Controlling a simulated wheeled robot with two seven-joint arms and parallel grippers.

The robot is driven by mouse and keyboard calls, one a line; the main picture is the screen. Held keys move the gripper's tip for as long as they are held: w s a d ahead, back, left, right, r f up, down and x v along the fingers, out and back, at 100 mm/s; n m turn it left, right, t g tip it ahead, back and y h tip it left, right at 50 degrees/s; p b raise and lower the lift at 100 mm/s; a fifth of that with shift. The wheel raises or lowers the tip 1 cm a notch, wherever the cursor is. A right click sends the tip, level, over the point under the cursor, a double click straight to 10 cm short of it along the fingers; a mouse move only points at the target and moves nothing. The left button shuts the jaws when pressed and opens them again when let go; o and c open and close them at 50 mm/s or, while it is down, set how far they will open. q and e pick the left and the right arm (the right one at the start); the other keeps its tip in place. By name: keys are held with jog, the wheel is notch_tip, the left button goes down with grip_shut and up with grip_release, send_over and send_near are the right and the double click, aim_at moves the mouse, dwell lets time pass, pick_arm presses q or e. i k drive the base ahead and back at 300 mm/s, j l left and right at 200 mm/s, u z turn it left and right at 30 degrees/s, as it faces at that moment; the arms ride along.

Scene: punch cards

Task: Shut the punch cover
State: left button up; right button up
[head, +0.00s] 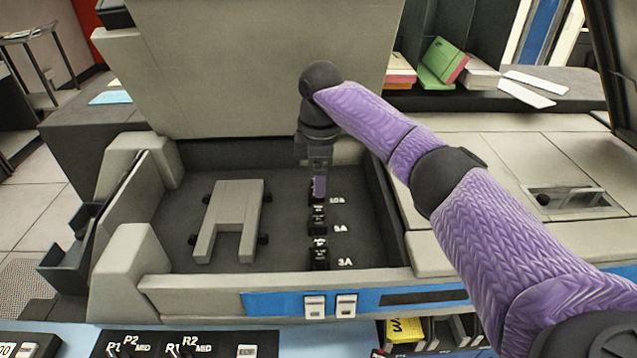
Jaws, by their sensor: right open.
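The punch cover (262,70) is the large beige panel at the back of the punch machine. It stands raised, and the bay below it is open. My right arm, in a purple knitted sleeve, comes in from the right and bends down in front of the cover. My right gripper (318,188) points down into the bay, over the far end of a row of black switches. It is open, though its fingertips are small and partly hidden. I cannot tell whether it touches the farthest switch. My left gripper is not in view.
In the bay are a grey U-shaped block (232,212) and black switches (319,250) marked 5A and 3A. A blue strip with two white switches (315,306) runs along the front. Coloured cards (443,62) lie on a shelf behind right. A beige worktop (510,150) adjoins right.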

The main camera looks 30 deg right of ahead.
aim_at(193, 69)
jog(key=k, duration=1)
